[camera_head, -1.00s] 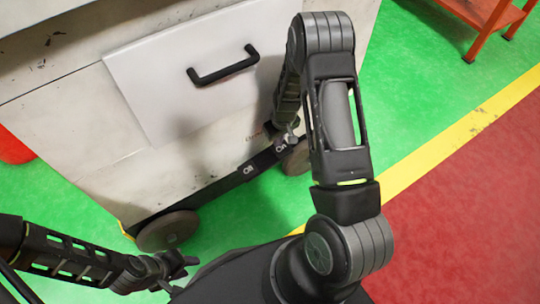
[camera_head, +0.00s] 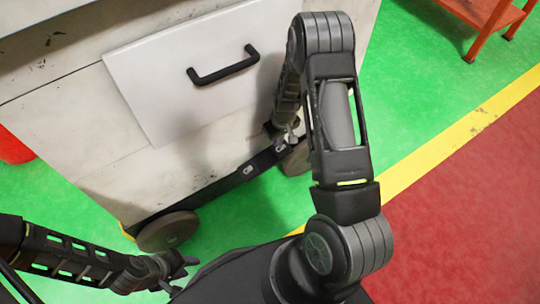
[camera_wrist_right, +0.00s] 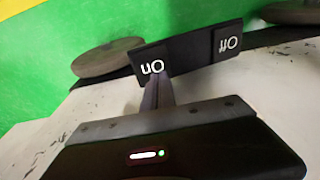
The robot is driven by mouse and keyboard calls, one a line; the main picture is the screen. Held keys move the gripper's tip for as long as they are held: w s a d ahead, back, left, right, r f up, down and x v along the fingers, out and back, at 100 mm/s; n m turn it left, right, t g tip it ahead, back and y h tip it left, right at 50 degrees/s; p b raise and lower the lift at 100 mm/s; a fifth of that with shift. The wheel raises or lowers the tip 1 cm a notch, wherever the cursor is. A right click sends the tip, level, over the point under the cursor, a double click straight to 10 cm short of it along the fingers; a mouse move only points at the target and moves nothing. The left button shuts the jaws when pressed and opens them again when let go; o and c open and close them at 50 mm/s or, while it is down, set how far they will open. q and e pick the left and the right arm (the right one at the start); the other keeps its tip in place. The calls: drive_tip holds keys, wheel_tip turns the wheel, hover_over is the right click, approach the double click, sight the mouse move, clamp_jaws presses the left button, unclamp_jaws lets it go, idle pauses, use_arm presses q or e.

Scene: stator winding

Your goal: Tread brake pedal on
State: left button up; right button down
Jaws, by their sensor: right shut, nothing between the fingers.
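The brake pedal is a black bar low on the front of a pale cabinet, between two wheels. Its On pad (camera_wrist_right: 152,68) and Off pad (camera_wrist_right: 228,42) show in the right wrist view. The Off pad also shows in the head view (camera_head: 247,170), where my right gripper (camera_head: 284,137) hides most of the On pad. In the right wrist view my right gripper (camera_wrist_right: 157,92) is shut and empty, with its tips at the lower edge of the On pad. Contact cannot be told. My left gripper (camera_head: 182,266) is at the lower left, away from the pedal; its finger gap is unclear.
The pale cabinet (camera_head: 60,130) has a white drawer with a black handle (camera_head: 223,66). A brown wheel (camera_head: 167,231) stands at its near corner. Green floor lies around it, with a yellow line (camera_head: 440,140) and red floor at right. An orange rack (camera_head: 490,20) stands at top right.

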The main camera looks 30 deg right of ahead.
drive_tip(key=shift+f+b, duration=1.2)
drive_tip(key=shift+f, duration=0.25)
idle(0.7)
drive_tip(key=shift+r, duration=0.2)
drive_tip(key=shift+r+p, duration=2.6)
drive_tip(key=shift+r, duration=0.85)
